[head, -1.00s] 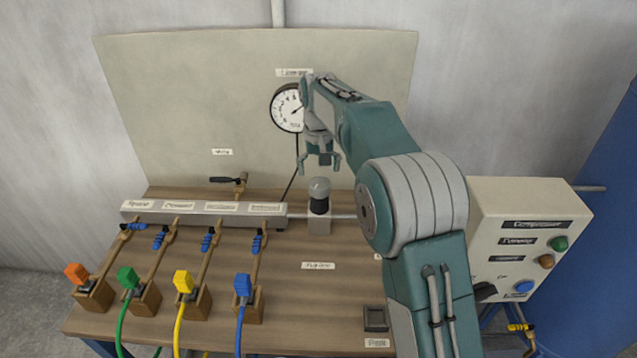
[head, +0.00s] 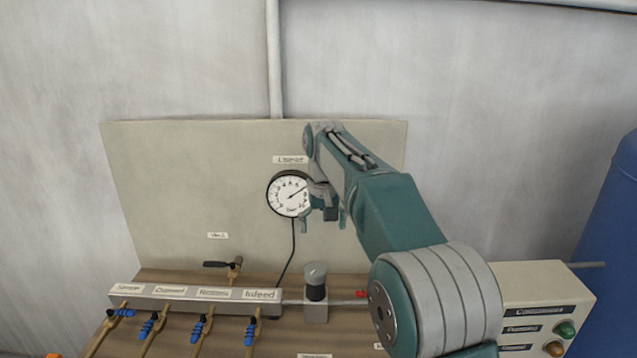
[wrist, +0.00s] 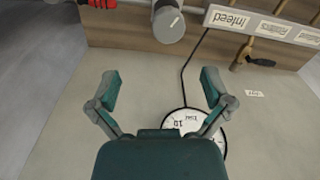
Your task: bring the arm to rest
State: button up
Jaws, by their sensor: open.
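My gripper (head: 323,222) hangs in front of the cream backboard, just right of the round dial gauge (head: 290,194), and covers a little of its right edge. My teal arm reaches up from the lower right and bends down at the wrist. In the wrist view my gripper (wrist: 160,88) has its two fingers spread wide with nothing between them. The gauge (wrist: 186,122) is partly hidden behind the right finger there.
The grey manifold (head: 190,297) with several blue-handled valves runs along the bench. The control box (head: 540,295) is at right.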

jog(key=s+d+r+m+t, duration=0.1)
jog(key=s+d+r, duration=0.3)
jog(key=s, duration=0.5)
jog(key=s+d+r+t, duration=0.1)
jog(key=s+d+t, duration=0.1)
jog(key=s+d, duration=0.55)
jog(key=s+d+f+t, duration=0.1)
jog(key=s+f, duration=0.3)
jog(key=s, duration=0.4)
jog(key=s+d+f+m+t, duration=0.1)
jog(key=s+f, duration=0.3)
jog(key=s, duration=0.5)
jog(key=shift+s+d+f, duration=0.2)
jog(key=shift+d+f, duration=0.15)
jog(key=shift+d, duration=0.55)
